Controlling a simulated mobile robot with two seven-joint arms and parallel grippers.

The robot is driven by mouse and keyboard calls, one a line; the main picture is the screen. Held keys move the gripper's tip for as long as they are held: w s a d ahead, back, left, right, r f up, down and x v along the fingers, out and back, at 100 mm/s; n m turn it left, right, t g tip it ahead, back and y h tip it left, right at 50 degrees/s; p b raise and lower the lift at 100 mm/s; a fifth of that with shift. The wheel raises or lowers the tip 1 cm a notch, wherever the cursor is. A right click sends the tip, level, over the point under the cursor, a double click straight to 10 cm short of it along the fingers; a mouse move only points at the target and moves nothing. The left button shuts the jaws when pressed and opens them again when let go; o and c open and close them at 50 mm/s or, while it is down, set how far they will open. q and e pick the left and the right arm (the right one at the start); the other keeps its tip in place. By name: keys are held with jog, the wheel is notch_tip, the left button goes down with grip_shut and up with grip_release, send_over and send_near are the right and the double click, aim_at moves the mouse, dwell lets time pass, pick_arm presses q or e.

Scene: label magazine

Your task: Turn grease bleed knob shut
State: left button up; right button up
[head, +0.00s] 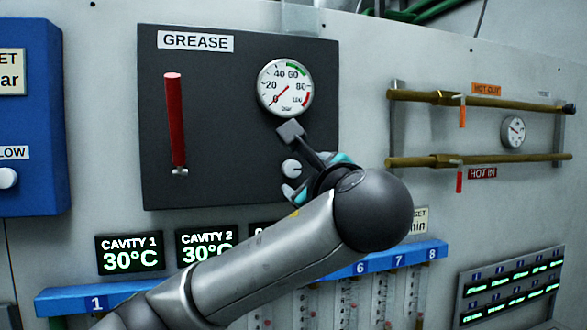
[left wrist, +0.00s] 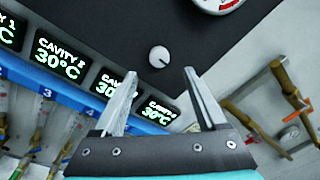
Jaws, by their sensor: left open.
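The dark grease panel (head: 230,120) carries a small round white knob (head: 291,168), just below the pressure gauge. In the left wrist view the knob (left wrist: 159,57) shows face-on with a dark mark line slanting to the lower right. My left gripper (left wrist: 161,73) is open and empty; its two silver fingers point toward the panel, with the knob beyond the gap between their tips. They do not appear to touch the knob. In the head view my left gripper (head: 297,184) is close below the knob, partly hidden by my own wrist. My right gripper is not in view.
The gauge (head: 285,88) has its needle near zero. A red tube (head: 175,120) is on the panel's left. Below are cavity displays (head: 130,254) and a blue manifold (head: 90,297). Brass pipes (head: 480,100) run at the right. A blue box (head: 30,120) is at the left.

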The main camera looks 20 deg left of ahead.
aim_at(292, 170)
pick_arm(q)
jog(key=p+x, duration=0.2)
jog(key=x, duration=0.5)
jog(key=shift+a, duration=0.15)
jog(key=shift+w+a+f+p, duration=0.15)
jog(key=shift+w+a+p, duration=0.05)
jog(key=shift+w+p, duration=0.2)
grip_shut()
